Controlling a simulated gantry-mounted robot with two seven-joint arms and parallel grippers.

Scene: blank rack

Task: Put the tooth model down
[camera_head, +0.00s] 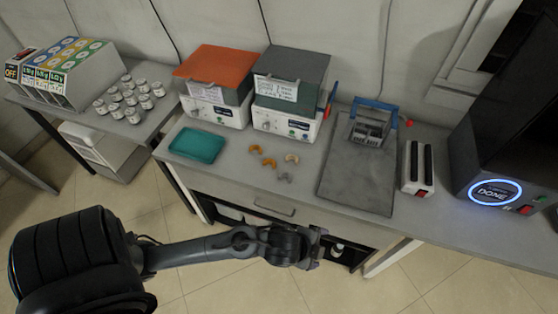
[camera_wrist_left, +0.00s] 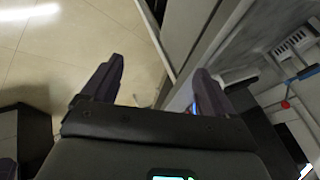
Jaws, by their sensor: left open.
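Several small tooth models lie on the grey bench: orange-tan ones (camera_head: 269,163) and (camera_head: 255,149), a paler one (camera_head: 292,158) and a grey one (camera_head: 284,177). They are small, arch-shaped and close together. My left gripper (camera_head: 319,246) is in front of the bench, below and to the right of the models in the head view, apart from them. In the left wrist view its two dark fingers (camera_wrist_left: 152,88) are spread with nothing between them. No tooth model can be made out in the wrist view. My right gripper is not in view.
A teal tray (camera_head: 197,146) lies left of the models. Two boxy units, orange-lidded (camera_head: 215,64) and grey-lidded (camera_head: 289,95), stand behind. A dark mat (camera_head: 341,187) holds a blue-handled rack (camera_head: 370,128) on the right. The bench's front edge (camera_head: 300,208) lies beyond my left gripper.

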